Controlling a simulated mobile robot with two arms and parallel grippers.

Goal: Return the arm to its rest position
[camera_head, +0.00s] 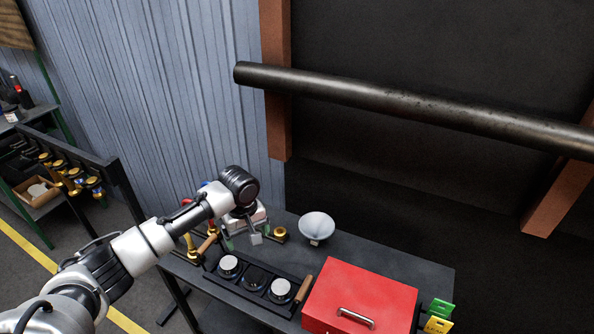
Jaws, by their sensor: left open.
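My left arm (160,235) reaches in from the lower left and out over the dark workbench (400,265). Its gripper (255,238) points down above the back left part of the bench. It is small and partly hidden by the wrist, and it is open. I see nothing held between its fingers. My right gripper is not in view.
Near the gripper are a brass piece (279,232), a white funnel-like bowl (317,226) and a black holder (210,258) with round moulds (280,287). A red box (362,290) stands front right. A thick dark pipe (400,100) crosses above. A rack (105,160) stands left.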

